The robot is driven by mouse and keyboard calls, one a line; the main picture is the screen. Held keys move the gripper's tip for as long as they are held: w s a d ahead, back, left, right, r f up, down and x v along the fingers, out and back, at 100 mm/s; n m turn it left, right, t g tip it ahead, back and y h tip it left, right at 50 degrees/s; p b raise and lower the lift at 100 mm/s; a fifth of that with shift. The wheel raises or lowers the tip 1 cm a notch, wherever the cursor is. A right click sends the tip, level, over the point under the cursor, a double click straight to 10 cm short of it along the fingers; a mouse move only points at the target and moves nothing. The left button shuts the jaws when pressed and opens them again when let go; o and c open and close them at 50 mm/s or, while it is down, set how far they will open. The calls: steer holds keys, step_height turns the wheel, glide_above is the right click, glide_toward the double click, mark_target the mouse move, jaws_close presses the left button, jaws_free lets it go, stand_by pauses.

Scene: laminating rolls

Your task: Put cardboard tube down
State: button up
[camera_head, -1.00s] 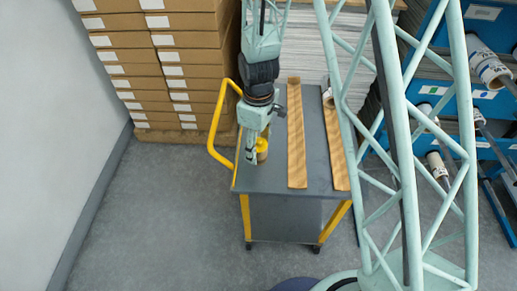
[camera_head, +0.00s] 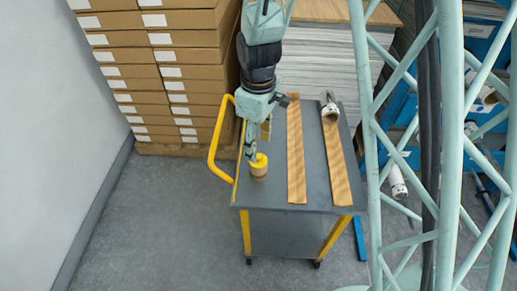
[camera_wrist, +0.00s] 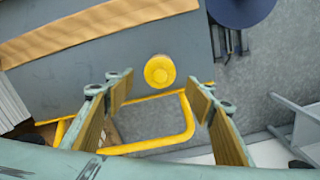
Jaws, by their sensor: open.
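A short upright cylinder, tan below with a yellow top (camera_head: 259,166), stands on the grey top of the cart (camera_head: 274,180) near its left edge. It looks like the cardboard tube. My gripper (camera_head: 254,146) hangs at this cylinder in the head view, partly beside and behind it. In the wrist view my gripper (camera_wrist: 162,90) has its two padded fingers wide apart and empty. The round yellow top (camera_wrist: 160,71) shows beyond and between the fingertips, with a gap on both sides. The cylinder's lower part is hidden there.
Two long brown strips (camera_head: 296,150) (camera_head: 335,165) lie along the cart. A whitish metal cylinder (camera_head: 330,108) is at the far end of the right strip. A yellow handle (camera_head: 213,150) borders the cart's left side. Stacked boxes (camera_head: 165,70) stand behind.

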steer(key=shift+r, duration=0.45)
steer(key=shift+r, duration=0.1)
stand_by(0.6)
steer(key=shift+s+d+r, duration=0.1)
steer(key=shift+d+r, duration=0.15)
steer(key=shift+r, duration=0.35)
steer(key=s+d+r+m+t, duration=0.1)
steer(key=s+d+r+m, duration=0.3)
steer(key=r, duration=0.7)
steer(key=s+d+r+m+t, duration=0.15)
steer(key=s+d+r, duration=0.4)
steer(key=r, duration=0.55)
steer(key=s+d+r+m, duration=0.2)
steer(key=s+r, duration=0.1)
steer(key=s, duration=0.4)
steer(key=s+d+r+m+t, duration=0.1)
steer(key=s+d+r+m, duration=0.1)
steer(key=s, duration=0.5)
steer(key=s+d+r+m, duration=0.2)
steer(key=s+d+r, duration=0.1)
steer(key=s+r, duration=0.2)
steer(key=s, duration=0.2)
steer(key=shift+s, duration=0.35)
steer(key=shift+r+m+t, duration=0.1)
steer(key=shift+m+t, duration=0.15)
